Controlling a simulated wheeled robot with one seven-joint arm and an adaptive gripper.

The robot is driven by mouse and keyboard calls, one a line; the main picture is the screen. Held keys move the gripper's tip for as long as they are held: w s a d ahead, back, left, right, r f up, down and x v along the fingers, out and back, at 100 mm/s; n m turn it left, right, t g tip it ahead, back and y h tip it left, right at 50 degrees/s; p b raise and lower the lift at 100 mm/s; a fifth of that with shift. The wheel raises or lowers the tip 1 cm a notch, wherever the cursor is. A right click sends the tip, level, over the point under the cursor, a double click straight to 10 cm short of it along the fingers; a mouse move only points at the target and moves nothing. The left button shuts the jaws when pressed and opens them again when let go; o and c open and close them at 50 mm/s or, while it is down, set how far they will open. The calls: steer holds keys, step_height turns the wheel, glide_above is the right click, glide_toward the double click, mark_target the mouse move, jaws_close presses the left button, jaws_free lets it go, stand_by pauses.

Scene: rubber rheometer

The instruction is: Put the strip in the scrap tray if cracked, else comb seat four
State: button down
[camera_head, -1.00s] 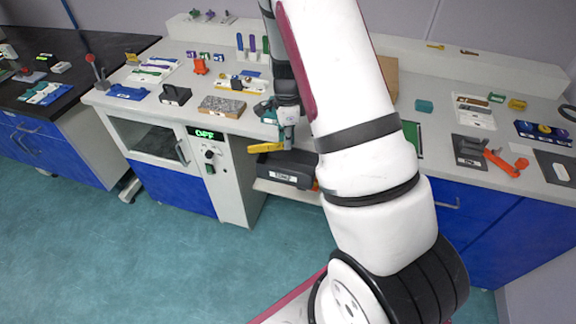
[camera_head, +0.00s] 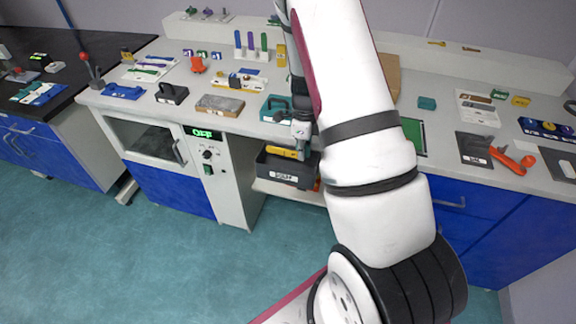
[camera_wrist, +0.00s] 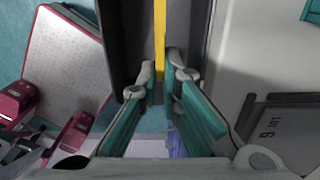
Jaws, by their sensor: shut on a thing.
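My gripper (camera_head: 302,152) is shut on a yellow strip (camera_head: 284,152), held roughly level over the dark tray (camera_head: 290,179) low at the bench front. The tray's front label looks like "SCRAP" but is small. In the wrist view, the strip (camera_wrist: 160,38) runs away from between the fingertips (camera_wrist: 159,82), with dark tray walls (camera_wrist: 124,40) on both sides. Whether the strip touches the tray floor cannot be told. I cannot identify comb seat four for certain.
The tray sits in a gap between the control cabinet (camera_head: 212,172) with its green "OFF" display and the blue drawers (camera_head: 462,212).

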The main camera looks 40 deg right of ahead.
steer(key=shift+f, duration=0.15)
steer(key=c, duration=1.7)
jaws_free()
step_height(320, 180, up, 12)
